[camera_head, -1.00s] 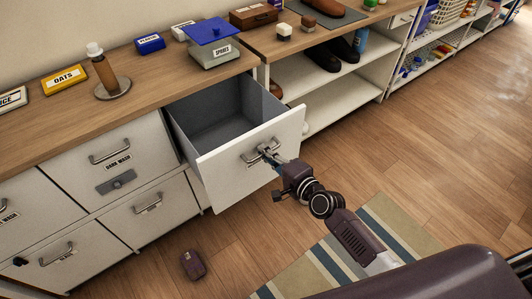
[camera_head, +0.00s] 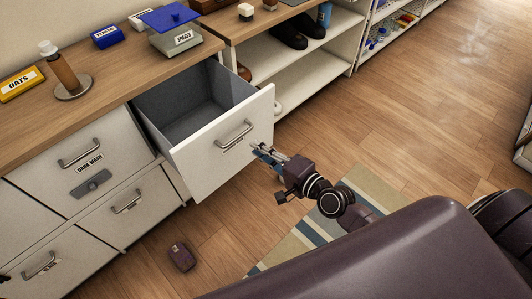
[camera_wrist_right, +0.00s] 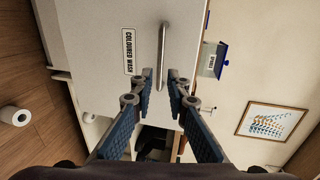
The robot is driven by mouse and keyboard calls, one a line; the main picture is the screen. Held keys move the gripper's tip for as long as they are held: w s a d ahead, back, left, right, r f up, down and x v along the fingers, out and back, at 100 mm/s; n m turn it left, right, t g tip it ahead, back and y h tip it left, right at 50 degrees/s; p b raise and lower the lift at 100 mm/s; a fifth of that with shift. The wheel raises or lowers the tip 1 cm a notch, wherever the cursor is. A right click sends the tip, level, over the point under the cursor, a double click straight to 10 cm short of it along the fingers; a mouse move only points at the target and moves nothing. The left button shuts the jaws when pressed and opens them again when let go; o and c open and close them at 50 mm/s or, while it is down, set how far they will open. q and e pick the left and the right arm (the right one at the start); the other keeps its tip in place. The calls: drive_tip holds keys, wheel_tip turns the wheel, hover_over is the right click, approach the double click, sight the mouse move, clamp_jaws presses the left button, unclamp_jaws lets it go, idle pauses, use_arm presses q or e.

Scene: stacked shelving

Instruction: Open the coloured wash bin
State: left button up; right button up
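The coloured wash bin (camera_head: 222,150) is a white-fronted drawer, pulled well out, its grey inside (camera_head: 195,110) empty. Its label reads "COLOURED WASH" in the right wrist view (camera_wrist_right: 129,51). Its metal bar handle (camera_head: 234,134) also shows there (camera_wrist_right: 162,57). My right gripper (camera_head: 262,150) is apart from the handle, just to its lower right in the head view. In the right wrist view its two blue-padded fingers (camera_wrist_right: 163,88) are spread with nothing between them, short of the handle. My left gripper is not in view.
The dark wash bin (camera_head: 85,165) is closed at left, with other closed bins below. The counter above holds a spores box (camera_head: 175,32), an oats box (camera_head: 18,83) and a bottle (camera_head: 62,70). Shoe shelves (camera_head: 300,65) stand right. A striped rug (camera_head: 310,235) and a dark object (camera_head: 181,257) lie on the floor.

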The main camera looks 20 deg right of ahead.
drive_tip(key=shift+v, duration=1.35)
drive_tip(key=shift+f, duration=0.1)
drive_tip(key=s+d+f+n+g+h, duration=0.15)
drive_tip(key=s+f, duration=0.25)
drive_tip(key=f, duration=0.7)
drive_tip(key=s+d+f+n+g+h, duration=0.1)
drive_tip(key=s+d+f+n+g, duration=0.25)
drive_tip(key=f, duration=0.65)
drive_tip(key=s+d+f+n+g+h, duration=0.15)
drive_tip(key=s+f, duration=0.35)
drive_tip(key=f, duration=0.6)
drive_tip(key=s+f+n+g, duration=0.2)
drive_tip(key=s+f, duration=0.3)
drive_tip(key=s, duration=0.4)
drive_tip(key=s+a+f+n+g+h, duration=0.1)
drive_tip(key=s+f+n, duration=0.3)
drive_tip(key=s, duration=0.5)
drive_tip(key=s+f+n+g, duration=0.3)
drive_tip(key=s+f, duration=0.4)
drive_tip(key=s, duration=0.3)
drive_tip(key=shift+a+g+h, duration=0.2)
drive_tip(key=shift+g+h, duration=0.2)
drive_tip(key=shift+g, duration=0.05)
drive_tip(key=shift+s, duration=0.1)
